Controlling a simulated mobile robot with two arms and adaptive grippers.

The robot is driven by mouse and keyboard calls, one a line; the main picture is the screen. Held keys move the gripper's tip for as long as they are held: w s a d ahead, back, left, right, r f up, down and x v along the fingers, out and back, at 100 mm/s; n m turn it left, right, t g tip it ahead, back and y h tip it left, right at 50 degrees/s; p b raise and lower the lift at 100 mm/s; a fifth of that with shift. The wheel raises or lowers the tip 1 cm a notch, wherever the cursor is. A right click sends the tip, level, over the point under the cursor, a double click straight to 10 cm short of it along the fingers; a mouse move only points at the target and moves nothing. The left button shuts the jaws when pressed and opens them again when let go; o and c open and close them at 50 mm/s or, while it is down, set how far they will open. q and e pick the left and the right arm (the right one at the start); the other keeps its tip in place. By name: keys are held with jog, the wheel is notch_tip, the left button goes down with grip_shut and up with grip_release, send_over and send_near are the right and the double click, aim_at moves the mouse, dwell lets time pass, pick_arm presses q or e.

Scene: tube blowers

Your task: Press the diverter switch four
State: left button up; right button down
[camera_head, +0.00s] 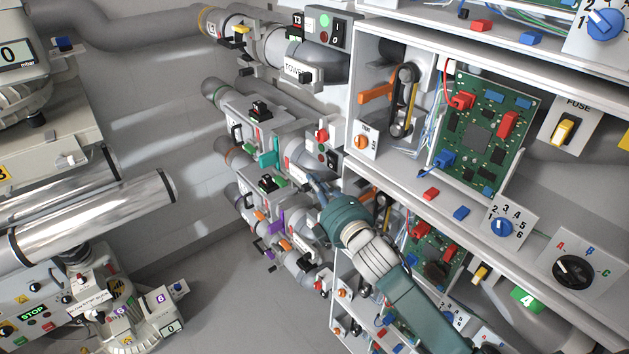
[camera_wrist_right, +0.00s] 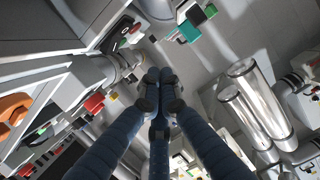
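No part is clearly labelled as diverter switch four, so I cannot tell which one it is. A green block marked 4 (camera_head: 527,300) sits at the lower right of the rack in the head view. My right gripper (camera_head: 308,178) reaches in from the lower right, its fingertips near the pipe units at the left side of the rack. In the wrist view its blue fingers (camera_wrist_right: 158,84) come together at the tips, with nothing seen between them. Whether they touch any part is unclear. My left gripper is not in view.
Pipe units carry black switches (camera_head: 260,110), a teal part (camera_head: 268,158) and a red button (camera_head: 322,136). The rack holds a green circuit board (camera_head: 485,130) and blue knobs (camera_head: 501,227). The grey floor (camera_head: 215,285) between is clear.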

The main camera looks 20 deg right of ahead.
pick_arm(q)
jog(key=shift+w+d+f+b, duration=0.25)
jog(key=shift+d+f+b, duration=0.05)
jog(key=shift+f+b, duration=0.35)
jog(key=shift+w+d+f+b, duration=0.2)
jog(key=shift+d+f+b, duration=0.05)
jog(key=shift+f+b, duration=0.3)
pick_arm(e)
jog(key=s+d, duration=0.2)
jog(key=s, duration=0.6)
jog(key=shift+f, duration=0.25)
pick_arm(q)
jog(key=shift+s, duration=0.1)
pick_arm(e)
jog(key=shift+s, duration=0.15)
